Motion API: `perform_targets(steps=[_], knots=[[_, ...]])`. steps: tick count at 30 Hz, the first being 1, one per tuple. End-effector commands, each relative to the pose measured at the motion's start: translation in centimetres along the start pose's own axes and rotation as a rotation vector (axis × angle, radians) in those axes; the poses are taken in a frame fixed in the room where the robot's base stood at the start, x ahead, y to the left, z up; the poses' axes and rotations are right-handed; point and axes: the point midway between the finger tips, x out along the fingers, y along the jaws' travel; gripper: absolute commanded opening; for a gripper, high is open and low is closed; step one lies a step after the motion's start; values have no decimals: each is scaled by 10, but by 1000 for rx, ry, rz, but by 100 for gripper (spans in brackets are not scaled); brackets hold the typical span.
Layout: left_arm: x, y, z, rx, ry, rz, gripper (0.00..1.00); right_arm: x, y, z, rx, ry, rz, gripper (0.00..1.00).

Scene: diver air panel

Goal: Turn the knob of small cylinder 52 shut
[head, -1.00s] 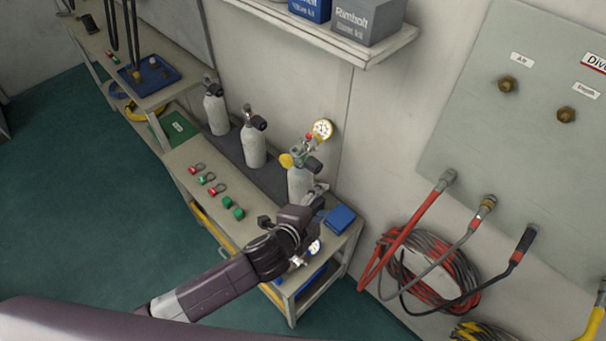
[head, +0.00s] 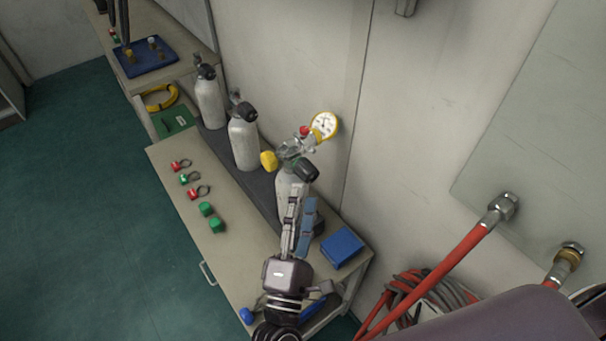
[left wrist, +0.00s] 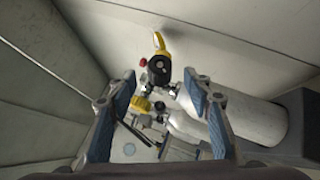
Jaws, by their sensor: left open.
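Three pale grey small cylinders stand in a row on the bench; I cannot read a number on any. The nearest cylinder (head: 289,190) carries a yellow-rimmed gauge (head: 324,125), a small red knob (head: 304,131), a yellow knob (head: 268,161) and a black knob (head: 306,171). My left gripper (head: 301,208) is open in front of this cylinder, hiding part of its body. In the left wrist view, the black knob (left wrist: 158,68) shows between the open blue-padded fingers, beyond their tips, with no contact visible. My right gripper is out of view.
The middle cylinder (head: 244,140) and far cylinder (head: 209,98) stand behind, black-knobbed. Red and green tags and green caps lie on the bench (head: 240,240). A blue box (head: 342,248) sits at right. Red hoses (head: 450,265) hang from the wall panel.

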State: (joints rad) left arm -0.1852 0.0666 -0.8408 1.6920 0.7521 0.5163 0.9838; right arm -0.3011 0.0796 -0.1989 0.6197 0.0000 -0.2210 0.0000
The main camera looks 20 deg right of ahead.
Motion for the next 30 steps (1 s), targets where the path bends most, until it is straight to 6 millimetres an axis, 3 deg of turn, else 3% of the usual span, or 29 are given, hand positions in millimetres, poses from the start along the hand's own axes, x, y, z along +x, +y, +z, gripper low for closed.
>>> perform_targets(steps=[4, 10, 22, 30], knots=[[28, 4, 2, 3, -3, 2, 46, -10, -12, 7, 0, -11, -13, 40], [55, 3, 1, 5, -3, 1, 46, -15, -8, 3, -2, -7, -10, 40], [64, 1, 1, 6, -4, -1, 46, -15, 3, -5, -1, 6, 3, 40], [64, 1, 1, 6, -4, -1, 18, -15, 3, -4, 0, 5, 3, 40]])
